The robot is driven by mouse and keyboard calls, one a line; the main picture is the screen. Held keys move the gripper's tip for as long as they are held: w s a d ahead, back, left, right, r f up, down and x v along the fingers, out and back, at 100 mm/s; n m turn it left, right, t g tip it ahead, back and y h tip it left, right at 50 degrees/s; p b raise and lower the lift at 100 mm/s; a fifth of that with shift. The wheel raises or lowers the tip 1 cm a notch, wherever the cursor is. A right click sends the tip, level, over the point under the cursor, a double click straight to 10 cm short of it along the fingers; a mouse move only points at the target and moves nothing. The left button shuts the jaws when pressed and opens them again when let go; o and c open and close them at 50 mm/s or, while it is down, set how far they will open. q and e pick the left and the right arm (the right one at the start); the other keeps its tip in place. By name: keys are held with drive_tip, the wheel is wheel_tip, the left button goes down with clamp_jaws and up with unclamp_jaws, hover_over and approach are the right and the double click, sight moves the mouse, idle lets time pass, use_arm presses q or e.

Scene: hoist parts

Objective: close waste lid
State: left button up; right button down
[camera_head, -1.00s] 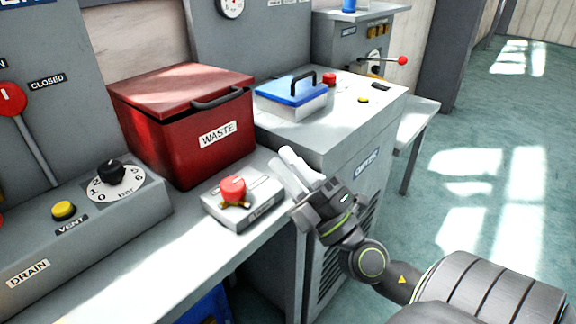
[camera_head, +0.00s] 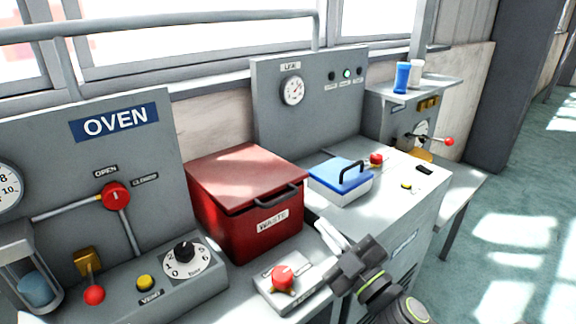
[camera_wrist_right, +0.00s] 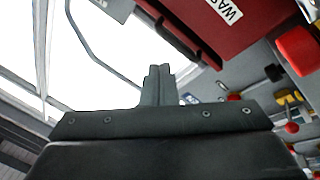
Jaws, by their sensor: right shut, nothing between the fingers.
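The red waste bin (camera_head: 262,232) stands on the grey bench in the middle of the head view, with a "WASTE" label on its front. Its red lid (camera_head: 240,175) lies over the top and looks shut, with a dark handle (camera_head: 278,200) along the front edge. My right gripper (camera_head: 328,236) is shut and empty, to the right of the bin and in front of it, apart from it. In the right wrist view the shut fingers (camera_wrist_right: 158,84) show, with the bin (camera_wrist_right: 235,25) beyond them at the top right. My left gripper is not in view.
A red knob on a small box (camera_head: 283,276) sits just in front of the bin. A blue-lidded box (camera_head: 341,178) stands to the right. The oven panel (camera_head: 80,170) with levers and dial is on the left. Open floor (camera_head: 505,240) lies at the right.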

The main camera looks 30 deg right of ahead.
wheel_tip(320, 180, up, 7)
drive_tip(key=a+m+g+y+p, duration=0.1)
drive_tip(key=a+m+g+p, duration=0.1)
drive_tip(key=m+p, duration=0.7)
drive_tip(key=n+p, duration=0.2)
hover_over(287, 197)
drive_tip(key=a, duration=0.1)
drive_tip(key=f, duration=0.1)
drive_tip(key=s+f, duration=0.1)
drive_tip(key=f, duration=0.1)
drive_tip(key=shift+s+f+b, duration=0.2)
drive_tip(key=shift+s+b, duration=0.1)
drive_tip(key=shift+s, duration=0.1)
use_arm(q)
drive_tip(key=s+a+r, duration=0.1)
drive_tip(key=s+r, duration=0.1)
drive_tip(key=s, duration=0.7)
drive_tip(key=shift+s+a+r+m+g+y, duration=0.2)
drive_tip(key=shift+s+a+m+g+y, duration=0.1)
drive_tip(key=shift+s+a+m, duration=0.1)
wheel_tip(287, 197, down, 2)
drive_tip(key=shift+b, duration=1)
use_arm(e)
wheel_tip(287, 197, down, 2)
drive_tip(key=shift+s+f+g, duration=0.1)
drive_tip(key=shift+f+g, duration=0.15)
drive_tip(key=shift+g, duration=0.05)
